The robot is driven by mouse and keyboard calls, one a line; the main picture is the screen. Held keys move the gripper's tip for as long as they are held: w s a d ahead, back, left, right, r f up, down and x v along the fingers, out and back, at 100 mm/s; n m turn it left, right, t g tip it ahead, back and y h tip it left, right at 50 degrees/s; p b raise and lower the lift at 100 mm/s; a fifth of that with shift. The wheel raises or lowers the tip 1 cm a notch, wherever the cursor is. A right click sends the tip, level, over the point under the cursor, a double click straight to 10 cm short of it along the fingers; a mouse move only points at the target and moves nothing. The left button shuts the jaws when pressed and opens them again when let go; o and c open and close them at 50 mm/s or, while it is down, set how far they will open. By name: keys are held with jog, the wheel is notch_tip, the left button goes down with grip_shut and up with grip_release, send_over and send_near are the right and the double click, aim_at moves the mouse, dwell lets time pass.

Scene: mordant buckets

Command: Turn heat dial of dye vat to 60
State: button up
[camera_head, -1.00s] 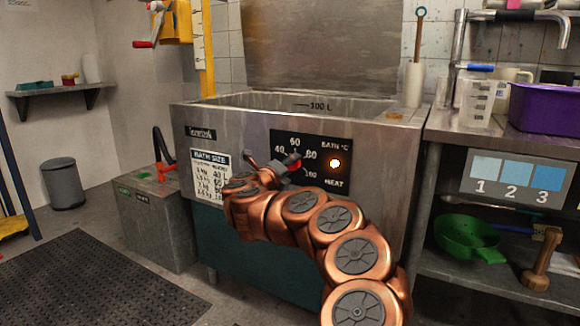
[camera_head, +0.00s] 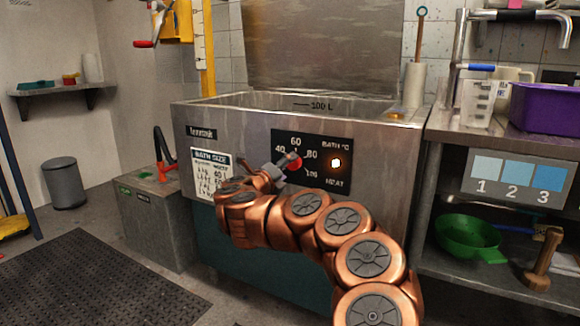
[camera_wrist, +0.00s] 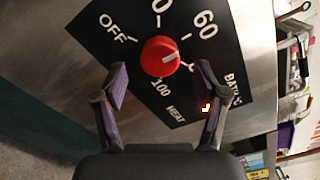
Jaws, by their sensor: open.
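The dye vat (camera_head: 245,135) is a grey metal tank with a black control panel (camera_head: 322,146). Its red heat dial (camera_head: 294,165) sits among the panel's numbers and is partly hidden by my gripper (camera_head: 279,166) in the head view. In the wrist view the round red dial (camera_wrist: 157,62) shows between the two spread fingers of my gripper (camera_wrist: 161,74). The gripper is open, with gaps on both sides of the dial. OFF, 60 and 100 are readable there. A white mark shows on the dial's right side; its exact setting is hard to tell.
An orange lamp (camera_head: 336,163) glows on the panel. A bath size chart (camera_head: 207,175) is left of my gripper. A metal bench (camera_head: 515,140) with a purple tub (camera_head: 545,108) stands right. A dark mat (camera_head: 90,280) lies on the floor at left.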

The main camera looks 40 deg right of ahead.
jog(key=v, duration=0.9)
dwell(0.3)
